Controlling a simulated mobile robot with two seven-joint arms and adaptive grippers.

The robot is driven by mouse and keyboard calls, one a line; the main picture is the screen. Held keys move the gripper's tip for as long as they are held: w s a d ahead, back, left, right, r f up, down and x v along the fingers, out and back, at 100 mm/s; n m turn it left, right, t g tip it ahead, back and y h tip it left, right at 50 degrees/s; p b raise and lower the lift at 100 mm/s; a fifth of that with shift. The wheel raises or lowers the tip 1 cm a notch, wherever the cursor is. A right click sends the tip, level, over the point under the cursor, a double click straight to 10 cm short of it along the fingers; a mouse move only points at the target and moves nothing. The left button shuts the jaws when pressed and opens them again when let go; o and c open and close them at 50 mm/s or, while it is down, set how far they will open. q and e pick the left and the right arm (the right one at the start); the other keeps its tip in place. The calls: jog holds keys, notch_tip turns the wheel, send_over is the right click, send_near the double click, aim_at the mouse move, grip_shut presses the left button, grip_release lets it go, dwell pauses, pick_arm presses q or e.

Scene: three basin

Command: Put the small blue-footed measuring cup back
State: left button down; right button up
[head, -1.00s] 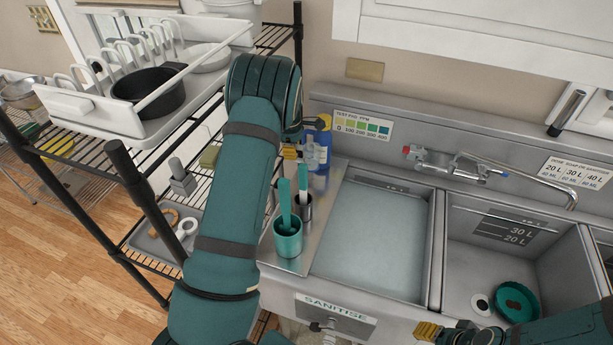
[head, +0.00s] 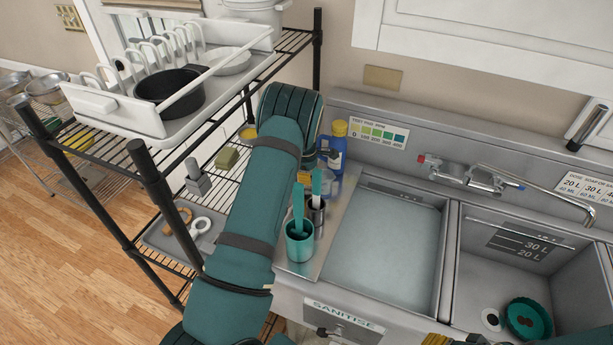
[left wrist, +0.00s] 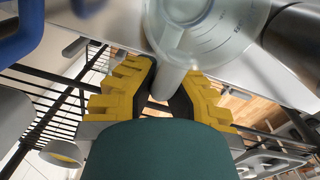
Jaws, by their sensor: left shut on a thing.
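In the left wrist view my left gripper (left wrist: 166,88) is shut on a pale stem or handle that runs into a clear measuring cup (left wrist: 222,28) with graduation marks. The cup fills the top of that view. A blue foot on it cannot be made out. In the head view only a yellow bit of the left gripper (head: 303,179) shows past my forearm, beside the drainboard, and a clear shape there may be the cup. My right gripper (head: 436,340) shows only as a yellow tip at the bottom edge; its opening cannot be told.
A blue bottle (head: 336,140) with a yellow cap stands at the back of the drainboard. A teal cup (head: 299,243) with a brush stands in front. A wire shelf rack (head: 120,170) is close on the left. The sanitise basin (head: 385,240) is right.

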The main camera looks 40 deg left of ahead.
pick_arm(q)
jog(key=c, duration=1.1)
grip_release()
jog(key=shift+f, duration=0.15)
jog(key=shift+c, duration=0.2)
jog(key=shift+r, duration=0.2)
jog(key=shift+r, duration=0.3)
notch_tip(320, 180, up, 11)
jog(key=shift+s+r, duration=0.2)
jog(key=shift+s, duration=0.05)
